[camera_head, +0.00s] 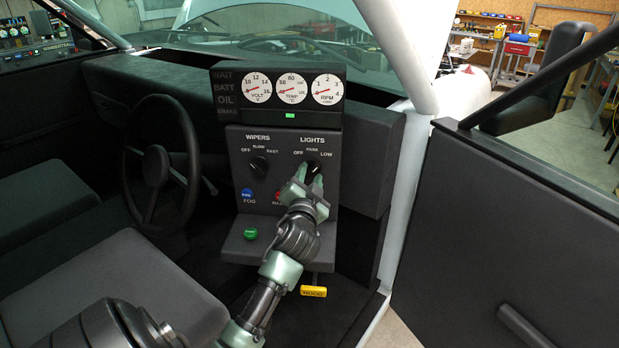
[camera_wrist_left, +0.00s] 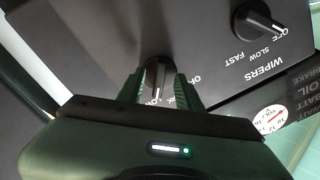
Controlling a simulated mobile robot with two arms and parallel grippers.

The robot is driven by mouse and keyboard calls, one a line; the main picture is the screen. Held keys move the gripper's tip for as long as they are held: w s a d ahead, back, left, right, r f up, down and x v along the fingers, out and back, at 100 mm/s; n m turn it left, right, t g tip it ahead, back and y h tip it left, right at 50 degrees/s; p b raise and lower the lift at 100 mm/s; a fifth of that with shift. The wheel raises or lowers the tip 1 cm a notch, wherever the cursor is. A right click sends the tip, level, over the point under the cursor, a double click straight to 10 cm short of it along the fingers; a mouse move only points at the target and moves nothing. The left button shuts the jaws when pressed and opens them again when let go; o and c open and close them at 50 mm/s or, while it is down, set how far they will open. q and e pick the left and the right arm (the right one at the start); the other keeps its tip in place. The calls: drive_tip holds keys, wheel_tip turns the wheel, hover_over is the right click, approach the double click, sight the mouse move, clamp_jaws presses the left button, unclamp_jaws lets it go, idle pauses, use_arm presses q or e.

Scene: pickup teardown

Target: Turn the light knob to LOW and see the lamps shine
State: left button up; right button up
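The light knob (camera_head: 313,167) is a black rotary knob under the LIGHTS lettering on the dark centre panel, with OFF, PARK and LOW around it. My left gripper (camera_head: 308,179) reaches up to it from below. In the left wrist view, its green fingers (camera_wrist_left: 159,90) stand on both sides of the knob (camera_wrist_left: 158,72), closed close against it. The knob's white line there points down the picture, toward the partly hidden LOW lettering. The fingers cover part of the knob and labels. My right gripper is not in view. No lamps can be seen.
The wipers knob (camera_head: 258,166) is left of the light knob. A blue FOG button (camera_head: 247,193) and a partly covered red button (camera_head: 279,196) sit below. A green button (camera_head: 250,234) is on the ledge. The steering wheel (camera_head: 160,165) is left and the open door (camera_head: 520,220) right.

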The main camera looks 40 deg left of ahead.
use_arm(q)
drive_tip(key=shift+s+d+f, duration=0.15)
drive_tip(key=shift+s, duration=0.1)
drive_tip(key=b+v, duration=0.2)
drive_tip(key=v, duration=0.5)
drive_tip(key=shift+b, duration=0.35)
drive_tip(key=shift+d, duration=0.1)
